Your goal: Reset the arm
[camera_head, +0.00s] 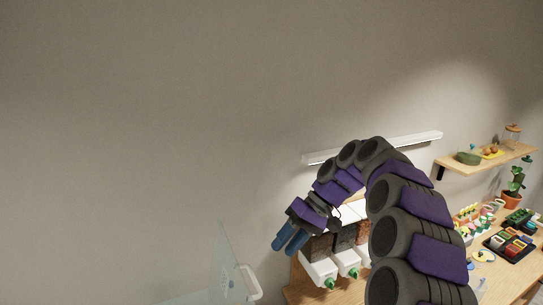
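My arm, dark grey with purple panels, rises from the bottom right, arches over and comes down toward the left. My gripper (289,239) is at its end, with two blue fingers pointing down and to the left. The fingers lie close together, and I cannot tell whether they are fully shut. I see nothing held between them. The gripper appears in front of the wall, just left of white dispensers with green spouts (319,272).
A wooden counter (300,293) carries the dispensers and, at right, a black tray (510,246) with colourful items and a potted plant (512,197). A wall shelf (480,166) holds a green bowl (468,158) and a jar. A clear panel with a white handle (250,283) stands at lower left.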

